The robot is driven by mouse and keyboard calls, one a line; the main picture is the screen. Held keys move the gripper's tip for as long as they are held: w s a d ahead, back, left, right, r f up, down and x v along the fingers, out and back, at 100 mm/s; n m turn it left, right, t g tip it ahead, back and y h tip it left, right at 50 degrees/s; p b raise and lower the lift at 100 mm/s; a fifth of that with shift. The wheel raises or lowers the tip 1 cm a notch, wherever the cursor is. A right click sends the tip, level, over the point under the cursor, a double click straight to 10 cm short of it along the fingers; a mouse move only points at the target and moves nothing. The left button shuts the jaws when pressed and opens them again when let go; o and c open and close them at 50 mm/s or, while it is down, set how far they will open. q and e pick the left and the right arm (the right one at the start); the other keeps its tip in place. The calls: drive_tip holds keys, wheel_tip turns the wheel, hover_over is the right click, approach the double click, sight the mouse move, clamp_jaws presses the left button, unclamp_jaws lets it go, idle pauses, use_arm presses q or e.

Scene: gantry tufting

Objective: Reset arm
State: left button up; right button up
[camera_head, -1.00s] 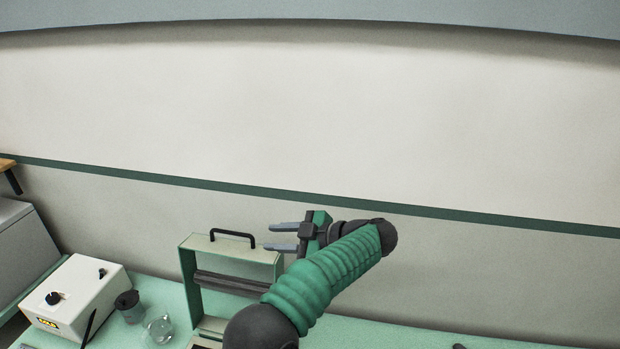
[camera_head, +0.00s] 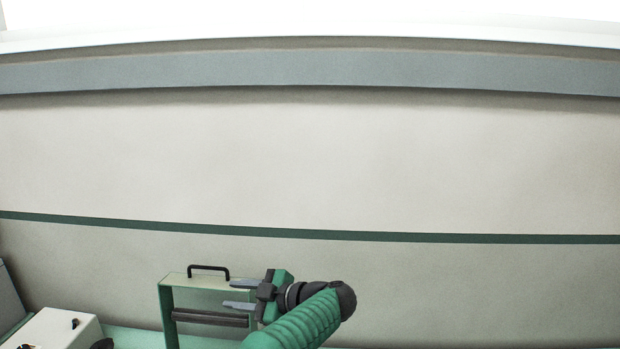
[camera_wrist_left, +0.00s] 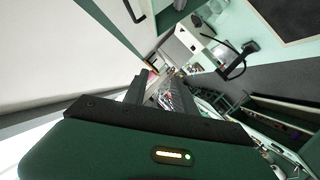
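My left gripper (camera_head: 236,295) is in the lower middle of the head view, in front of a green frame (camera_head: 167,315) with a black top handle (camera_head: 208,268) and a dark crossbar. Its two grey fingers point left and stand apart with nothing between them. In the left wrist view the gripper (camera_wrist_left: 153,88) also shows two separated, empty fingers. Whether the gripper touches the frame cannot be told from the head view. My right gripper is in neither view.
A pale wall (camera_head: 320,150) with a green stripe fills most of the head view. Air above the gripper is clear.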

use_arm(q)
drive_tip(key=w+d+r+m+t+h+b, duration=0.1)
drive_tip(key=w+r+m+t+h+b, duration=0.25)
drive_tip(key=w+m+t, duration=0.45)
drive_tip(key=s+d+f+m+h+b, duration=0.2)
drive_tip(key=s+f+m+h, duration=0.3)
drive_tip(key=f, duration=0.3)
drive_tip(key=s+d+f+m+h+b, duration=0.1)
drive_tip(key=s+f+m+h+b, duration=0.1)
drive_tip(key=s+f+m+h, duration=0.45)
drive_tip(key=s+a+f+g, duration=0.2)
drive_tip(key=s+f, duration=0.4)
drive_tip(key=s, duration=0.3)
drive_tip(key=s+a+f+g+b, duration=0.1)
drive_tip(key=s+a+f+g, duration=0.2)
drive_tip(key=s+f+g, duration=0.2)
drive_tip(key=s+a+f+g+y+b, duration=0.1)
drive_tip(key=s+f+g, duration=0.3)
drive_tip(key=s+f, duration=0.5)
drive_tip(key=s+a, duration=0.1)
drive_tip(key=s, duration=0.3)
drive_tip(key=shift+s+a+m, duration=0.15)
drive_tip(key=shift+a+m, duration=0.05)
drive_tip(key=shift+m, duration=0.15)
drive_tip(key=shift+f, duration=0.1)
